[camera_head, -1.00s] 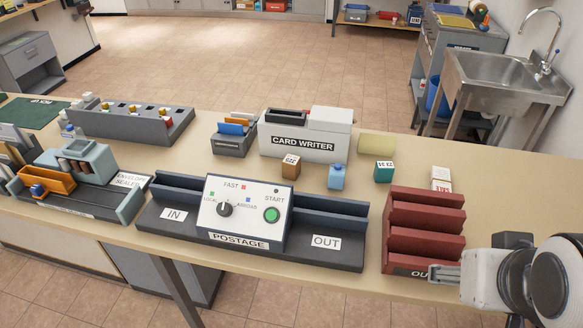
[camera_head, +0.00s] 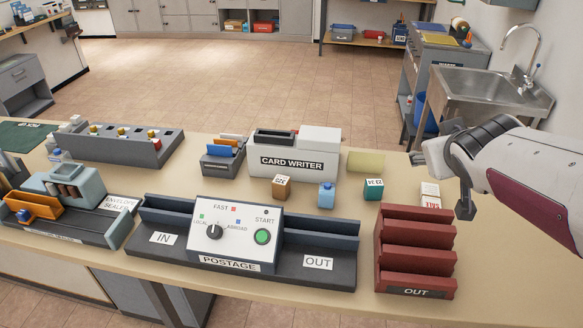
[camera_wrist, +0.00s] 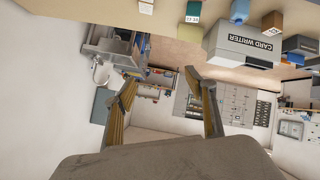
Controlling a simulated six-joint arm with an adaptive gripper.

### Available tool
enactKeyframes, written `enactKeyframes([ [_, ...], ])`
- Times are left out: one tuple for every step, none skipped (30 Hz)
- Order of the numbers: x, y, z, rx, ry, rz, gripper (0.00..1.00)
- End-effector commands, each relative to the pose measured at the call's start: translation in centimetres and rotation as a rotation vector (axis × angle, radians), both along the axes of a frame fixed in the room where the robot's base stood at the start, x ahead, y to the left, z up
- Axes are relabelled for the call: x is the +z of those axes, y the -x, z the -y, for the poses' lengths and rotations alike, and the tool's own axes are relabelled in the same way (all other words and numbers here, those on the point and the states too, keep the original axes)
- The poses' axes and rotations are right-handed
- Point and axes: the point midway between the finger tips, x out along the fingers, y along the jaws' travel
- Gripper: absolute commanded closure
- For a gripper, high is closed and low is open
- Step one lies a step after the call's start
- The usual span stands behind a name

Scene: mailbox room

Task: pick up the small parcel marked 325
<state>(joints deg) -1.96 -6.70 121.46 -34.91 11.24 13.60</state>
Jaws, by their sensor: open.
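Small boxes with printed tops stand in front of the card writer: a brown one (camera_head: 282,187) and a teal one (camera_head: 373,189). The numbers on them are too small to read surely, so I cannot tell which is marked 325. A white box with red print (camera_head: 430,195) lies behind the red OUT rack. My gripper (camera_head: 441,183) is open and empty, raised above the right end of the table, to the right of the teal box. In the wrist view my gripper (camera_wrist: 161,77) points across the room; the brown box (camera_wrist: 271,20) and teal box (camera_wrist: 193,9) show at the top.
A blue bottle (camera_head: 326,195) stands between the brown and teal boxes. The card writer (camera_head: 292,163) is behind them. The postage machine (camera_head: 237,232) and red OUT rack (camera_head: 414,251) are in front. A sink (camera_head: 485,88) is beyond the table.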

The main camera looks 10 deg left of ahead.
Motion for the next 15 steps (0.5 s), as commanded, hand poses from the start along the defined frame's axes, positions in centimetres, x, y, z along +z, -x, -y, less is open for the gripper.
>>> enactKeyframes([
  [-0.2,-1.3,-0.5,0.023,0.008,0.011,0.44],
  [-0.2,-2.0,-0.8,0.036,0.011,0.019,0.44],
  [-0.3,-3.0,-1.2,0.056,0.016,0.030,0.44],
  [-0.3,-3.7,-1.6,0.071,0.019,0.040,0.44],
  [-0.4,-4.3,-1.9,0.086,0.023,0.046,0.44],
  [-0.5,-5.2,-2.4,0.106,0.027,0.057,0.44],
  [-0.6,-5.9,-2.8,0.122,0.029,0.065,0.44],
  [-0.8,-6.5,-3.2,0.137,0.031,0.071,0.44],
  [-0.9,-7.4,-3.7,0.160,0.034,0.081,0.44],
  [-1.1,-8.0,-4.2,0.177,0.036,0.087,0.44],
  [-1.3,-8.5,-4.6,0.192,0.037,0.093,0.44],
  [-1.5,-9.3,-5.2,0.216,0.038,0.101,0.44],
  [-1.7,-9.9,-5.6,0.232,0.039,0.107,0.44],
  [-2.0,-10.4,-6.1,0.250,0.040,0.112,0.44],
  [-2.3,-11.1,-6.7,0.274,0.041,0.119,0.44],
])
